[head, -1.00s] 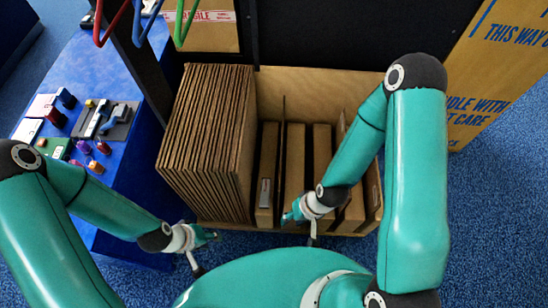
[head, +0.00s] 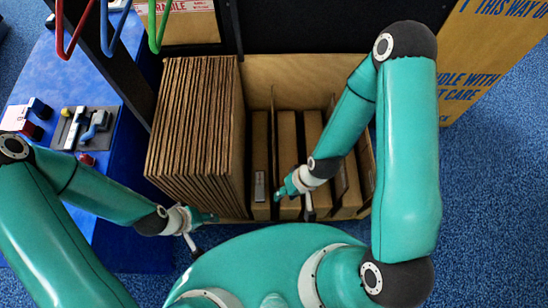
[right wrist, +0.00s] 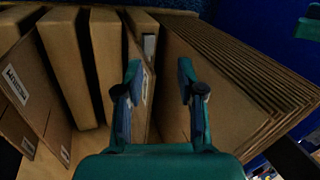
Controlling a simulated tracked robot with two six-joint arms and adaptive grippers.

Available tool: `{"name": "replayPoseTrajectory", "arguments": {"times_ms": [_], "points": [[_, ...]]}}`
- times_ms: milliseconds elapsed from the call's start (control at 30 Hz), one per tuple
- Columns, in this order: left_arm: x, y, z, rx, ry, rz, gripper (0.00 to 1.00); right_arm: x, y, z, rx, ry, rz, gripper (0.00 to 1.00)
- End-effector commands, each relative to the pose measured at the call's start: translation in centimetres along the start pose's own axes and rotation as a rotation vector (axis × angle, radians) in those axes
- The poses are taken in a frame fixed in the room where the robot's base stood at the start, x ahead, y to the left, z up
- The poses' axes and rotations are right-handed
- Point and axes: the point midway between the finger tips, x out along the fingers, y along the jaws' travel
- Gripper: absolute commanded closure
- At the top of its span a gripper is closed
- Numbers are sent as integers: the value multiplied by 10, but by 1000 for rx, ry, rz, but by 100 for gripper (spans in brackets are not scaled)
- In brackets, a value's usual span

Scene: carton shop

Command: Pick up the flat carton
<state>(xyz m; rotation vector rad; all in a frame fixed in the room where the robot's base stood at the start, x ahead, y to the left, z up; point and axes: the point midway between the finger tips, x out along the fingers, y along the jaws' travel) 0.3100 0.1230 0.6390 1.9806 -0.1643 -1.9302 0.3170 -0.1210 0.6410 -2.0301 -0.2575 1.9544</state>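Flat brown cartons (head: 190,130) stand on edge in a tight stack on the left side of a large carton bin (head: 310,68). The stack's near face also fills the right side of the right wrist view (right wrist: 215,92). Several separate brown cartons (head: 287,150) stand upright to its right. My right gripper (head: 297,201) is open and empty over the near end of these cartons. My left gripper (head: 201,231) is open and empty in front of the stack's near edge.
A blue table (head: 125,160) with a dark tray (head: 85,128) and small items stands at the left. Red, blue and green hooks (head: 110,30) hang above. A printed carton panel (head: 480,65) leans at the right. Blue carpet is clear at the right.

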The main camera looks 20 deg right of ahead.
Motion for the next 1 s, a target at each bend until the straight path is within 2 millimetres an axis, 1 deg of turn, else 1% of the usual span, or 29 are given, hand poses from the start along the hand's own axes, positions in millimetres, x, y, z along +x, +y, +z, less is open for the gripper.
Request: {"name": "replayPoseTrajectory", "arguments": {"times_ms": [33, 67, 167, 267, 300, 367, 400, 433, 467, 500, 567, 600, 700, 833, 900, 1000], "points": [[11, -4, 0, 0, 0, 0, 60, 10, -1, -7, -75, 1, -3, 61], [16, -6, 0, 0, 0, 0, 60, 14, -1, -12, -133, 0, -5, 61], [37, -13, 0, 0, 0, 0, 60, 28, -2, -33, -393, -10, -11, 61], [62, -22, 0, 0, 0, 0, 60, 41, -4, -61, -743, -26, -11, 61], [73, -26, 0, 0, 0, 0, 60, 45, -5, -72, -899, -35, -8, 61], [90, -32, 0, 0, -1, 0, 60, 48, -5, -90, -1147, -54, -1, 61], [100, -36, 0, 0, -1, 0, 60, 48, -6, -102, -1310, -69, 6, 61], [108, -39, 0, 0, -1, 0, 60, 48, -6, -110, -1432, -83, 11, 61], [116, -42, -1, 0, 0, 0, 60, 47, -6, -119, -1551, -97, 17, 61], [126, -46, -1, 0, 0, 0, 60, 45, -7, -130, -1711, -121, 26, 61], [141, -51, -1, 0, 0, 0, 60, 39, -7, -144, -1940, -165, 37, 61], [151, -54, -1, 0, 0, 0, 60, 34, -6, -153, -2083, -197, 44, 61], [170, -62, -1, 0, 0, 0, 60, 18, -6, -171, -2397, -288, 53, 61], [188, -68, -1, 0, 0, 0, 60, -2, -6, -185, -2690, -404, 47, 61], [194, -70, -1, 0, 0, 0, 60, -12, -5, -190, -2792, -452, 39, 61], [198, -71, -1, 0, 0, 0, 60, -20, -5, -192, -2880, -499, 26, 61]]}}
